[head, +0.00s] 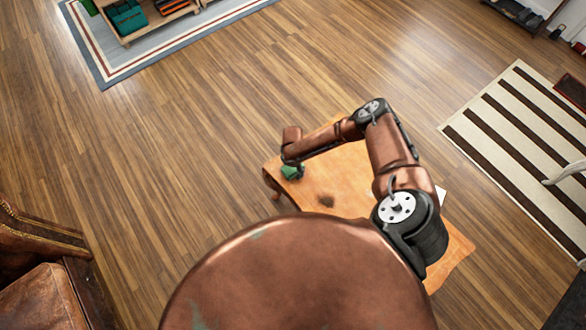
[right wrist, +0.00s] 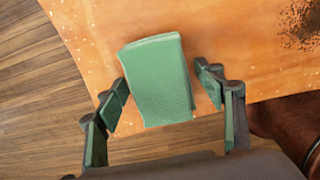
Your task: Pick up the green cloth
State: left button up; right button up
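The green cloth (right wrist: 160,82) is a folded, pale green block. It lies near the edge of an orange surface (right wrist: 95,35). In the head view a small patch of the cloth (head: 290,173) shows under the end of my right arm. My right gripper (right wrist: 163,84) is open, with one finger on each side of the cloth and narrow gaps between. Whether the fingertips touch the cloth's sides I cannot tell for sure. In the head view my right gripper (head: 296,167) is mostly hidden by its own wrist. My left gripper is not in view.
The orange surface carries a dark speckled patch (head: 326,201) near the cloth. A brown leather seat (head: 45,295) stands at the lower left. A striped rug (head: 520,130) lies at the right and a shelf (head: 150,18) stands at the top left. Wooden floor between is clear.

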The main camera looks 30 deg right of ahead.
jog(key=c, duration=1)
jog(key=shift+r, duration=0.4)
notch_tip(320, 180, up, 2)
jog(key=shift+r+p, duration=0.15)
jog(key=shift+p, duration=0.35)
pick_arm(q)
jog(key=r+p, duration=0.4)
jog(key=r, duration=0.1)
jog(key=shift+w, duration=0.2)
pick_arm(e)
jog(key=s+d+r, duration=0.3)
jog(key=s+r, duration=0.2)
jog(key=s, duration=0.1)
jog(key=s+d+r, duration=0.2)
jog(key=s+r, duration=0.3)
jog(key=s, duration=0.1)
jog(key=shift+s+d, duration=0.4)
